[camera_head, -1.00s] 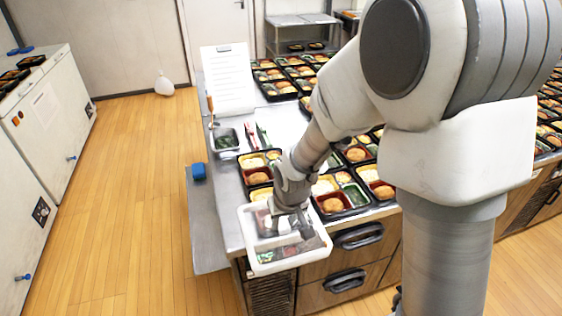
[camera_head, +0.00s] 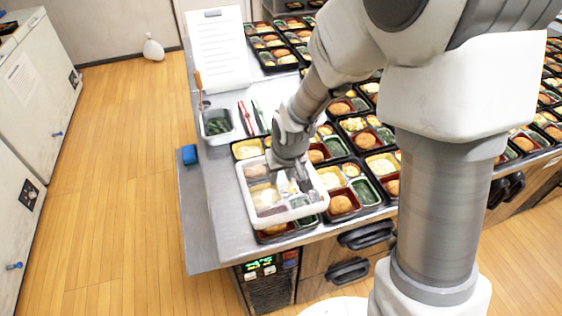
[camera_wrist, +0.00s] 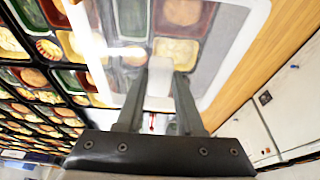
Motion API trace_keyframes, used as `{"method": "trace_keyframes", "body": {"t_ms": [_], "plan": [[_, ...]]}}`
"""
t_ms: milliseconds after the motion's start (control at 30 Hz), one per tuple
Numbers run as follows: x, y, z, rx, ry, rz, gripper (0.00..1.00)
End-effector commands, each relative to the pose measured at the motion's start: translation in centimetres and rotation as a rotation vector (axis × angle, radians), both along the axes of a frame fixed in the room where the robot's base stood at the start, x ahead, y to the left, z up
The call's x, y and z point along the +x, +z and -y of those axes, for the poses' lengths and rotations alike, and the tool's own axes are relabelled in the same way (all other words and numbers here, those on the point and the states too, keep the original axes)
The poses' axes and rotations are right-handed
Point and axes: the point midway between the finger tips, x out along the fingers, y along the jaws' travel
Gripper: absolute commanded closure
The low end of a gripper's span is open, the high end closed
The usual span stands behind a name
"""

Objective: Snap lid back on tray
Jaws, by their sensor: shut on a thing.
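My gripper (camera_head: 288,184) is shut on the white upright grip of a clear lid with a white rim (camera_head: 254,217). The wrist view shows my fingers (camera_wrist: 158,98) on either side of that grip, with the lid's rim (camera_wrist: 243,48) beyond. The lid is over a black bento tray (camera_head: 276,236) at the counter's near left corner. Food compartments show through the clear panel, and the tray's front edge shows past the rim. Whether the lid touches the tray or hangs just above it I cannot tell.
Several open bento trays (camera_head: 362,193) stand close on the right and behind. A steel pan of greens (camera_head: 216,124), red tongs (camera_head: 246,118) and an upright paper sheet (camera_head: 218,50) stand behind. A blue item (camera_head: 189,155) lies on the left ledge.

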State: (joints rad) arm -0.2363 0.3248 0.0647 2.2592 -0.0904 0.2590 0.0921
Motion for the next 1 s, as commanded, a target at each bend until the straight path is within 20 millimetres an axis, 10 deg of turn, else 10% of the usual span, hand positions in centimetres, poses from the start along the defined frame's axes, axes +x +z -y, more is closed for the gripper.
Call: {"method": "trace_keyframes", "body": {"t_ms": [1000], "plan": [[0.0, -6.2, 0.0, 0.0, 0.0, 0.001, 1.0]]}}
